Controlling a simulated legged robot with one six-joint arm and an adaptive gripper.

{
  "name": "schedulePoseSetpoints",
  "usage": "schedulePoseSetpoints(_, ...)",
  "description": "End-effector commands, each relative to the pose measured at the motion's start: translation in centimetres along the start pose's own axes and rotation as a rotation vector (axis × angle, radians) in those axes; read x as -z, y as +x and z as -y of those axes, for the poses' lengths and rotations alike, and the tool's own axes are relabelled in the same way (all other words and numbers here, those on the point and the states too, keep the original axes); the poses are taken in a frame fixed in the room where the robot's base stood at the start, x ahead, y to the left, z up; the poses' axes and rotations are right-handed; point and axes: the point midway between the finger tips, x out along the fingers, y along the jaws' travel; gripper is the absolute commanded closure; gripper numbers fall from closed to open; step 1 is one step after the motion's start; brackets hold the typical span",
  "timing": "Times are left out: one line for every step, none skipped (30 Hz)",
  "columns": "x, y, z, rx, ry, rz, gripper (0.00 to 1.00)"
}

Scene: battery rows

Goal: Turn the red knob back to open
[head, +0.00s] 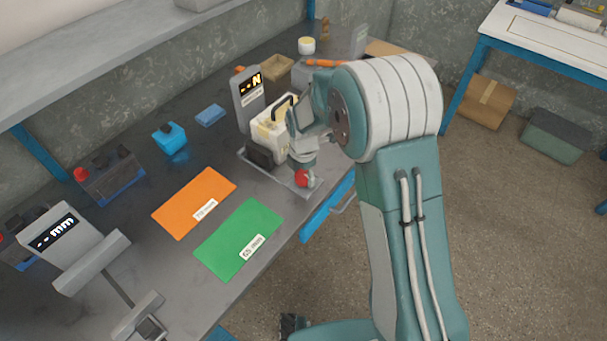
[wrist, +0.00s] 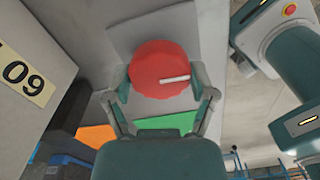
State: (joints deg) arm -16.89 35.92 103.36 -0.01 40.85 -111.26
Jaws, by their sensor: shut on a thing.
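The red knob (wrist: 160,65) fills the upper middle of the wrist view. It is round, and its white mark lies nearly level, pointing right. My gripper (wrist: 166,88) has one finger on each side of it and is shut on it. In the head view the red knob (head: 302,178) shows low at the front of the grey plate, just under my gripper (head: 304,163). My wrist hides part of the fixture around it there.
A cream case (head: 266,138) with a dark handle stands left of my gripper, beside a grey display post (head: 247,97) reading "--N". An orange mat (head: 190,195) and a green mat (head: 232,236) lie on the dark bench. A blue block (head: 170,136) sits further left.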

Motion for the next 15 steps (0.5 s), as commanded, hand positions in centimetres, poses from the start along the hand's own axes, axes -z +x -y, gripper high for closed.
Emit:
schedulePoseSetpoints(-0.14, -0.36, -0.48, -0.016, -0.015, 0.006, 0.75)
schedulePoseSetpoints(-0.14, -0.36, -0.48, -0.016, -0.024, 0.006, 0.75)
schedulePoseSetpoints(-0.14, -0.36, -0.48, -0.016, -0.033, 0.006, 0.75)
schedulePoseSetpoints(-0.14, -0.36, -0.48, -0.016, -0.039, 0.006, 0.75)
schedulePoseSetpoints(-0.14, -0.36, -0.48, -0.016, -0.045, 0.006, 0.75)
schedulePoseSetpoints(-0.14, -0.36, -0.48, -0.016, -0.051, 0.006, 0.75)
schedulePoseSetpoints(-0.13, -0.36, -0.48, -0.016, -0.054, 0.006, 0.75)
schedulePoseSetpoints(-0.13, -0.36, -0.48, -0.016, -0.057, 0.006, 0.75)
schedulePoseSetpoints(-0.13, -0.36, -0.48, -0.016, -0.059, 0.006, 0.75)
schedulePoseSetpoints(-0.13, -0.36, -0.48, -0.016, -0.061, 0.006, 0.75)
schedulePoseSetpoints(-0.13, -0.36, -0.48, -0.016, -0.062, 0.006, 0.75)
schedulePoseSetpoints(-0.13, -0.36, -0.48, -0.016, -0.063, 0.006, 0.75)
schedulePoseSetpoints(-0.13, -0.36, -0.48, -0.016, -0.063, 0.006, 0.75)
schedulePoseSetpoints(-0.13, -0.35, -0.48, -0.016, -0.063, 0.006, 0.75)
schedulePoseSetpoints(-0.13, -0.35, -0.48, -0.016, -0.063, 0.006, 0.75)
